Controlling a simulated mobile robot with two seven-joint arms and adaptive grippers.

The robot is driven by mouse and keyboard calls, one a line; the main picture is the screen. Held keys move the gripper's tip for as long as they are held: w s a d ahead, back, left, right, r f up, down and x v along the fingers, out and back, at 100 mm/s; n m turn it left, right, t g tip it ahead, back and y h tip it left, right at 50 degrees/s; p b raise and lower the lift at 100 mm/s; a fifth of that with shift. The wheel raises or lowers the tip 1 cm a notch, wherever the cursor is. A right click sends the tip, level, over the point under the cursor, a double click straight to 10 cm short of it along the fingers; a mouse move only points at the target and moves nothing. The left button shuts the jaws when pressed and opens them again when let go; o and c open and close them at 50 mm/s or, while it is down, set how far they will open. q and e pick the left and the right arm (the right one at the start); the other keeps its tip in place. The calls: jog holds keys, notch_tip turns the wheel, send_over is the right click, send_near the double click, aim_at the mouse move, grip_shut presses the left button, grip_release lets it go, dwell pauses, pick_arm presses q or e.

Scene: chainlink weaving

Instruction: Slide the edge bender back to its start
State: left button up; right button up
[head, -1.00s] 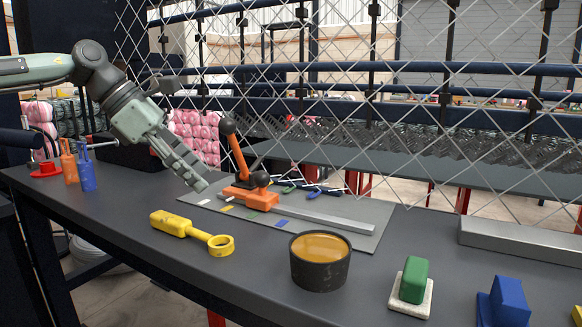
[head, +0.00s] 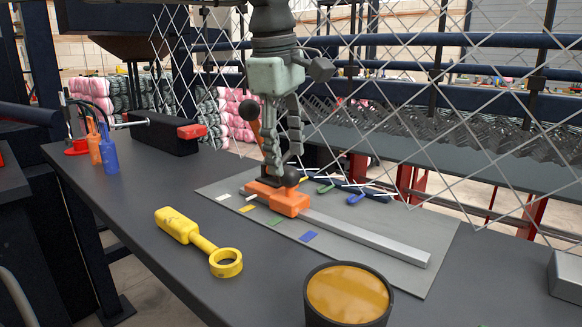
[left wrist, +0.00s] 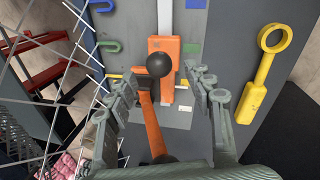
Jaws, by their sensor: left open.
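The edge bender has an orange carriage (head: 283,198) with a black knob (head: 291,177), near the left end of a grey rail (head: 370,239). An orange lever with a black ball (head: 249,109) rises behind it. My left gripper (head: 284,160) points down over the carriage, open, its fingers on either side of the space above the knob. In the left wrist view the knob (left wrist: 159,65) appears between the open fingers, and the orange lever (left wrist: 150,122) also runs between them. Whether a finger touches anything cannot be told. My right gripper is not in view.
The grey base plate (head: 410,275) carries white, yellow, green and blue (head: 309,236) marks. A yellow ring-ended tool (head: 200,240) lies in front, and a dark bowl (head: 347,297) stands at right. Blue and green hooks (head: 357,196) and hanging chainlink mesh (head: 450,130) lie behind.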

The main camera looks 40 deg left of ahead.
aim_at(289, 168)
pick_arm(q)
jog(key=shift+w+f, duration=0.2)
jog(key=shift+f, duration=0.75)
jog(key=shift+w+f, duration=0.2)
jog(key=shift+f, duration=0.7)
grip_shut()
